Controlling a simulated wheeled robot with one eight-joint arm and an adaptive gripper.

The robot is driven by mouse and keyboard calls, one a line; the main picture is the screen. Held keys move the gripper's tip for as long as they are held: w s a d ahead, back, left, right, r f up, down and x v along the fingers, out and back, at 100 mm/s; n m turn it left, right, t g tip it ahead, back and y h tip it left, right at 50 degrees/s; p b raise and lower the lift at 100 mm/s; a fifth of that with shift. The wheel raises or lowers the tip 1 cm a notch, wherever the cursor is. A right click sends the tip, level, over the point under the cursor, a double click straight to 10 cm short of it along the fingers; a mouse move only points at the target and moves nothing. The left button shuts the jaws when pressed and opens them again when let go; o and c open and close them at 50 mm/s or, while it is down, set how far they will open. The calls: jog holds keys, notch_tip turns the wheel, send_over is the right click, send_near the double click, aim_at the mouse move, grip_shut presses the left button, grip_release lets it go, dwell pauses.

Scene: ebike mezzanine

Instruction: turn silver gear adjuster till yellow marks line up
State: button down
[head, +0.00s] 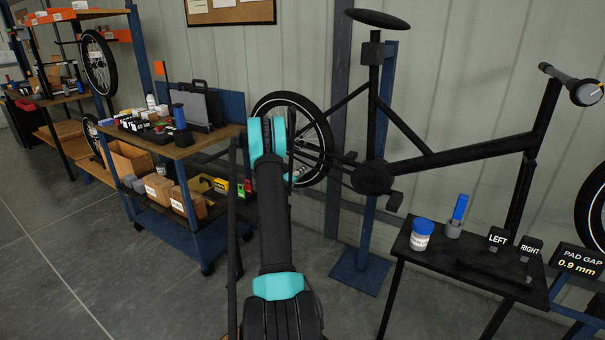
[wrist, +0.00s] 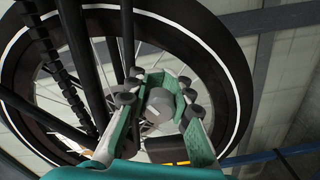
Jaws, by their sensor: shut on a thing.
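My gripper (wrist: 160,97) is around the silver gear adjuster (wrist: 158,106) in the wrist view, shut on its sides. The adjuster is a small grey-silver cylinder in front of the rear wheel (wrist: 222,62) of the bike. A dark part with an orange-yellow edge shows just below it between the fingers, partly covered by the gripper. I cannot tell whether any yellow marks line up. In the head view, my arm hides the adjuster and most of the gripper, beside the rear wheel (head: 318,122).
The black bike frame (head: 460,155) hangs on a blue stand (head: 360,270). A blue workbench cart (head: 205,236) with boxes stands at left. Grey floor is open at lower left.

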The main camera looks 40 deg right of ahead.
jog(key=c, duration=1.3)
grip_release()
jog(key=shift+a, duration=0.1)
jog(key=v, duration=1.2)
